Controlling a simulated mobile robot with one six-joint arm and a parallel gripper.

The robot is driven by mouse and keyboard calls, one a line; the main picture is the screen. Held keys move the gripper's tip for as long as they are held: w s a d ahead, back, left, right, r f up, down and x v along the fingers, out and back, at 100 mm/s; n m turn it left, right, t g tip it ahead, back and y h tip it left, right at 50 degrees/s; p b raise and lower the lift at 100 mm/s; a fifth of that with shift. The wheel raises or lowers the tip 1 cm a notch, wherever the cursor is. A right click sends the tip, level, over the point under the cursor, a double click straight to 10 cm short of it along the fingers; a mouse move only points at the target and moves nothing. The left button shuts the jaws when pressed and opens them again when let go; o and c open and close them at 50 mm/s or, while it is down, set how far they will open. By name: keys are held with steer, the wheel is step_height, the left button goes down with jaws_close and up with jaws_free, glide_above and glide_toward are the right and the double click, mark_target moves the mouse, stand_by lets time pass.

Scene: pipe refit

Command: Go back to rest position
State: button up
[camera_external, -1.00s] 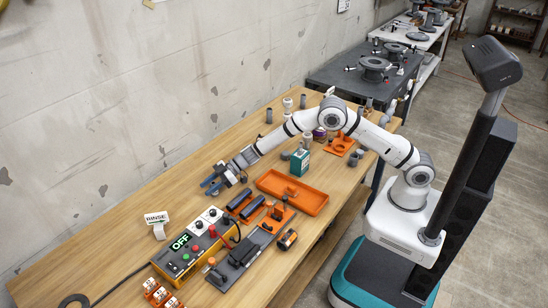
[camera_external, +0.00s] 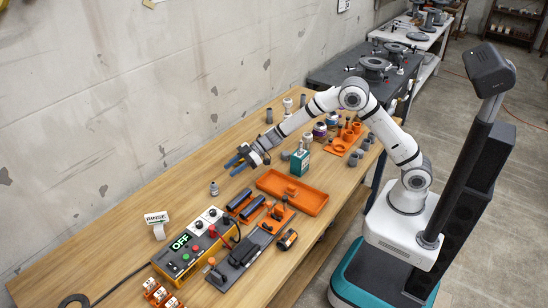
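My gripper (camera_external: 236,164) is above the far part of the wooden workbench (camera_external: 130,241), left of the orange tray (camera_external: 292,192). Its two blue fingers look spread apart, with nothing seen between them. My white arm reaches over the bench from the right, with its elbow raised. A small grey fitting (camera_external: 214,188) stands upright on the bench, apart from my gripper and to its lower left.
A yellow control box (camera_external: 190,250) marked OFF and a RINSE sign (camera_external: 156,218) stand to the left. A teal bottle (camera_external: 300,163) stands near my forearm. An orange parts holder (camera_external: 340,146) and several grey pipe pieces are further right.

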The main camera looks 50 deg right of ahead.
steer(key=s+d+r+m+g+h+p, duration=0.3)
steer(key=s+d+r+m+h, duration=0.1)
steer(key=s+d+r, duration=0.85)
steer(key=s+d+r+m+h+p, duration=0.1)
steer(key=s+d+m+h+p, duration=0.2)
steer(key=s+d, duration=2)
steer(key=s+m+h, duration=0.1)
steer(key=m+h, duration=0.4)
steer(key=m, duration=0.1)
steer(key=shift+s+r+t+h, duration=0.3)
steer(key=shift+s+r, duration=0.05)
steer(key=shift+r, duration=0.05)
